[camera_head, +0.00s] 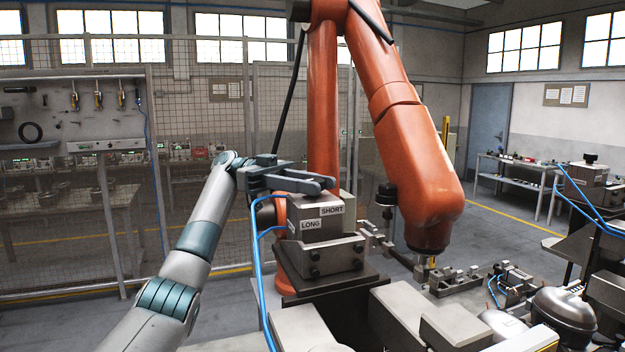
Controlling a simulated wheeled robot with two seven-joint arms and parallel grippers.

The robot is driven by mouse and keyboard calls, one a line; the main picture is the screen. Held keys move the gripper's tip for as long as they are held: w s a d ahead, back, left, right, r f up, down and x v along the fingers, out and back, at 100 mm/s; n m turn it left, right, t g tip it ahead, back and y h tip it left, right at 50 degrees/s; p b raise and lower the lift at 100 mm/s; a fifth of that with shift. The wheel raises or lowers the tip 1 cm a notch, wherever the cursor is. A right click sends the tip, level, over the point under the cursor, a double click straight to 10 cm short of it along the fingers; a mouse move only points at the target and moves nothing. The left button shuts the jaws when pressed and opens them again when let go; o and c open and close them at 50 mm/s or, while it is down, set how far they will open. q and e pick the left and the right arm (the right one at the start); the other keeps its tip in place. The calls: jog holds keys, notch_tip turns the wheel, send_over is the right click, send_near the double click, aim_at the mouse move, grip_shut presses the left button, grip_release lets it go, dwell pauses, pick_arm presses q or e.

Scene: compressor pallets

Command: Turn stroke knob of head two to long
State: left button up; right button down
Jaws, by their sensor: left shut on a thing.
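My left gripper (319,184) reaches in from the left and lies level over the top of this head. Its fingers are shut on the stroke knob, which they hide, so I cannot tell which label the knob points at. My right gripper is not in view.
A large orange robot arm (410,130) stands right behind the head. Blue hoses (258,270) hang down the head's left side. Another grey head (588,186) with a black knob (590,159) stands at the right. Grey blocks (405,315) and a compressor (562,310) fill the front right.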

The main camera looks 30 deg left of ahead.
pick_arm(q)
jog(key=shift+m+g+p, duration=0.65)
jog(key=shift+m+g, duration=0.15)
jog(key=shift+g, duration=0.4)
jog(key=shift+y, duration=0.3)
jog(key=shift+f+g, duration=0.15)
jog(key=shift+g, duration=0.15)
jog(key=o, duration=1)
jog(key=shift+o, duration=0.2)
jog(key=shift+r, duration=0.2)
